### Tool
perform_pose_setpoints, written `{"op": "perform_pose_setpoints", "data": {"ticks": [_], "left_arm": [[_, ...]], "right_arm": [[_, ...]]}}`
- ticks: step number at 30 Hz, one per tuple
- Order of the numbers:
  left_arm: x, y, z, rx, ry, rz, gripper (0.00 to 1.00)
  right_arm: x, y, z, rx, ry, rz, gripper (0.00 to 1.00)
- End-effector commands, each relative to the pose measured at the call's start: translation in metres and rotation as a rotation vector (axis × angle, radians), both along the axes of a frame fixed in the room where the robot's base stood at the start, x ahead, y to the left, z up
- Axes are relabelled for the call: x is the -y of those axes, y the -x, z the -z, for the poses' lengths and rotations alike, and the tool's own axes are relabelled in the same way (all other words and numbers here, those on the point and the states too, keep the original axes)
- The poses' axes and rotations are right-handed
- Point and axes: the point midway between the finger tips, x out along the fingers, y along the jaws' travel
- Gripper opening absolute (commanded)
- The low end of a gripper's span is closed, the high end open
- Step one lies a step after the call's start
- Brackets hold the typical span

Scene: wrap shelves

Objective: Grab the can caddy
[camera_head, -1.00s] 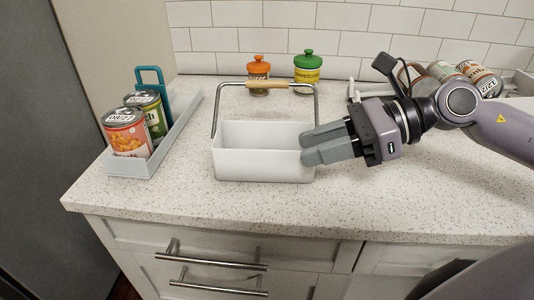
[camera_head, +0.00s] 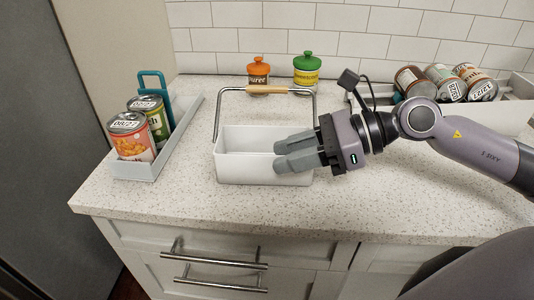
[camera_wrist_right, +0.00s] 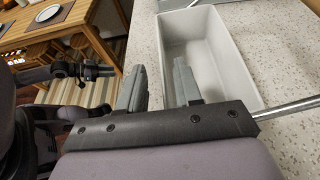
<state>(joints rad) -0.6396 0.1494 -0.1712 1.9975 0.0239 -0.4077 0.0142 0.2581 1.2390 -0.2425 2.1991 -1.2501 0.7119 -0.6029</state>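The can caddy (camera_head: 240,170) is an empty white open box with a tall metal handle and wooden grip, upright near the counter's front edge. My right gripper (camera_head: 296,152) is at its right front part, fingers pointing left. The fingers are apart, one seemingly over the inside and one in front of the front wall. In the right wrist view, the caddy (camera_wrist_right: 228,50) shows behind the open fingers (camera_wrist_right: 160,88), its near wall seemingly between them. I cannot tell whether they touch it.
A grey tray (camera_head: 140,171) with two cans and a teal handle stands at left. Orange-lidded (camera_head: 258,73) and green-lidded (camera_head: 307,70) jars stand behind the caddy. Several cans lie on a white rack (camera_head: 510,105) at back right.

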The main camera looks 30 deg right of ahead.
Motion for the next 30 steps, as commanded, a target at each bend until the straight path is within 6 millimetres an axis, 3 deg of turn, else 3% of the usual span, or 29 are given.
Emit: {"op": "perform_pose_setpoints", "data": {"ticks": [13,16,30], "left_arm": [[-0.0005,0.0018,0.0009,-0.003,0.001,-0.008,0.29],[-0.0005,0.0022,0.0009,-0.004,0.001,-0.008,0.29],[-0.0003,0.0022,-0.0009,-0.004,0.0,-0.004,0.29]], "right_arm": [[-0.0082,-0.0039,0.0035,0.0,0.002,-0.002,0.34],[-0.0082,-0.0037,0.0035,0.001,0.002,-0.002,0.01],[-0.0082,-0.004,-0.0012,0.004,0.0,-0.002,0.0]]}}
